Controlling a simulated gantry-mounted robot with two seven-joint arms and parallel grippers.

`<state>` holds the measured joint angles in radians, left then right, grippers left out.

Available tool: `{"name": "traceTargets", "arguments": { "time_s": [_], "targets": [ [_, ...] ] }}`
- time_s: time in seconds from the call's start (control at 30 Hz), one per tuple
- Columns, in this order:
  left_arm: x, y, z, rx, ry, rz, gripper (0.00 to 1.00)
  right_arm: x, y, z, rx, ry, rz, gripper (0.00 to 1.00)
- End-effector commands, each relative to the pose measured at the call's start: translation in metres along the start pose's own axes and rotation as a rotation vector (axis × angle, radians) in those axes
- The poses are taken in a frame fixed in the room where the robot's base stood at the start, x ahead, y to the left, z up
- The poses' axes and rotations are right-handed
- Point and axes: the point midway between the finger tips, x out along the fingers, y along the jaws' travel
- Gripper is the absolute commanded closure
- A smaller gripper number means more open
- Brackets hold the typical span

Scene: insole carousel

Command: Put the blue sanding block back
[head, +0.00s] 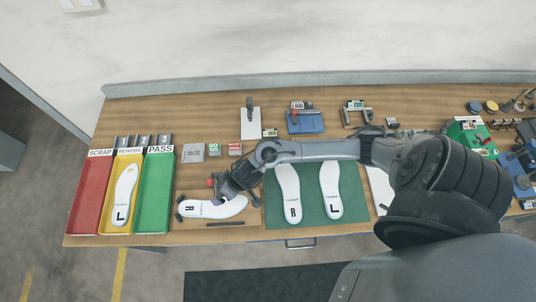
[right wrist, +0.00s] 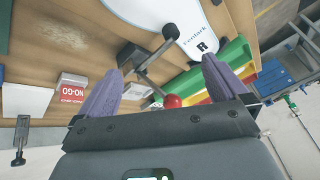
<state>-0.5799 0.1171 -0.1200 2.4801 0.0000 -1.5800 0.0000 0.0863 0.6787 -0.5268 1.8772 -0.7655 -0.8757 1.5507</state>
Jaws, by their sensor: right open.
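I cannot clearly make out a blue sanding block in either view. My right gripper (head: 222,197) is low over the white insole marked R (head: 203,209) at the fixture left of the green mat (head: 263,220). In the right wrist view its purple-grey fingers (right wrist: 160,82) are spread apart, with nothing seen held between them. A clamp with a red knob (right wrist: 172,101) and a dark arm shows beyond and between the fingers. That insole also shows there at the top (right wrist: 165,12). My left gripper is not in view.
Red (head: 89,200), yellow (head: 122,228) and green (head: 154,205) bins stand at the left, an L insole in the yellow one. Two insoles lie on the mat.

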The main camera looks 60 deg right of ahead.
Motion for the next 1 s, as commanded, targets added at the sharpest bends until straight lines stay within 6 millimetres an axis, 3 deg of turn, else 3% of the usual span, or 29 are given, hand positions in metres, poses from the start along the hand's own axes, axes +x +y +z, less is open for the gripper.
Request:
{"name": "traceTargets", "arguments": {
  "time_s": [0.03, 0.1, 0.17, 0.27, 0.5, 0.7, 1.0],
  "targets": [
    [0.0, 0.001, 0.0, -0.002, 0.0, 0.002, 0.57, -0.009, -0.026, 0.007, -0.042, 0.035, -0.017, 0.0],
    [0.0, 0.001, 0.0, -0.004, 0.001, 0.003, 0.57, -0.028, -0.045, 0.009, -0.103, 0.081, 0.0, 0.0],
    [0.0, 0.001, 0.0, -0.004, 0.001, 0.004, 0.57, -0.045, -0.052, 0.013, -0.139, 0.098, 0.028, 0.0],
    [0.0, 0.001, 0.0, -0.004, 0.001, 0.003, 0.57, -0.074, -0.049, 0.025, -0.175, 0.081, 0.085, 0.0],
    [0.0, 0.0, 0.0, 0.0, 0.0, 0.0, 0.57, -0.131, -0.017, 0.069, -0.209, -0.068, 0.161, 0.0],
    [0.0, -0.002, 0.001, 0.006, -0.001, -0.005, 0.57, -0.153, -0.004, 0.091, -0.221, -0.144, 0.166, 0.0],
    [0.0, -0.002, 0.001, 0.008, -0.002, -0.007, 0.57, -0.156, -0.002, 0.095, -0.229, -0.157, 0.165, 0.0]
  ]
}}
